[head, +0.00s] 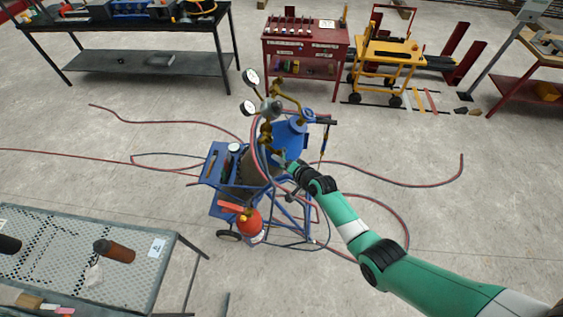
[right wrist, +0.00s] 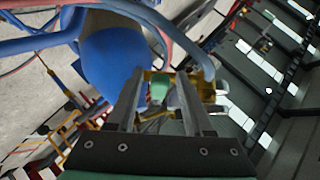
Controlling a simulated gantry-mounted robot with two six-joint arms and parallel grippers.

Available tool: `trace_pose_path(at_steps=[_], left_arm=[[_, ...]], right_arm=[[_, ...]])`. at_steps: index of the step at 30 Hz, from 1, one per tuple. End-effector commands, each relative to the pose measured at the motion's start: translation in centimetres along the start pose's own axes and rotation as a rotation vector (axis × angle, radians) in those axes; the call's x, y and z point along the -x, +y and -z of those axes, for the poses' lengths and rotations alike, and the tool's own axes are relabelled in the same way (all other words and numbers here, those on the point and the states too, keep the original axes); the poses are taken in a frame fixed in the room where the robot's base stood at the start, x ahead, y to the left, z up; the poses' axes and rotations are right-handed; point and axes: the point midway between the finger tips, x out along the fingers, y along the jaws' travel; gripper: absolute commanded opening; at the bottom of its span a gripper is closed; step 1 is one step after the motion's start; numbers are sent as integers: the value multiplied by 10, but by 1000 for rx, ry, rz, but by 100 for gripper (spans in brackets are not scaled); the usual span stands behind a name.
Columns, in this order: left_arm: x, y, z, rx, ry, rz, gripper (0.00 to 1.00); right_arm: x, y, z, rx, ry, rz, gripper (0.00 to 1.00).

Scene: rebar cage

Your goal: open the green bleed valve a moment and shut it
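The green bleed valve shows as a small green part (right wrist: 159,88) between and just beyond my right fingertips in the right wrist view, with brass fittings around it. I see a gap to each finger, but cannot tell if either touches it. My right gripper (right wrist: 160,84) is open, its two grey fingers apart. In the head view my green right arm reaches to the blue cylinder cart, and the right gripper (head: 281,160) is at the brass regulator fittings (head: 265,132). The valve cannot be made out there. My left gripper is not in view.
The cart (head: 219,165) carries gas cylinders, two gauges (head: 251,77) and a red extinguisher (head: 250,226). Red hoses (head: 390,183) lie on the floor around it. A perforated table (head: 140,275) stands front left. A red tool cart (head: 305,50) and yellow trolley (head: 388,50) stand behind.

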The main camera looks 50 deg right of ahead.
Motion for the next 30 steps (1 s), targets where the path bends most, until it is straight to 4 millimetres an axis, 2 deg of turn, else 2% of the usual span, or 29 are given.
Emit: trace_pose_path(at_steps=[11, 14, 24, 30], left_arm=[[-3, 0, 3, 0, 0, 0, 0], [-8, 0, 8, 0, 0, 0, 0], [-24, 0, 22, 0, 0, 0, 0], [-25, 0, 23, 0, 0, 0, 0]], right_arm=[[6, -1, 0, 1, 0, 0, 52], [18, -2, 1, 1, 1, 0, 52], [87, -1, 1, 0, 2, 0, 52], [112, 0, 0, 0, 1, 0, 52]])
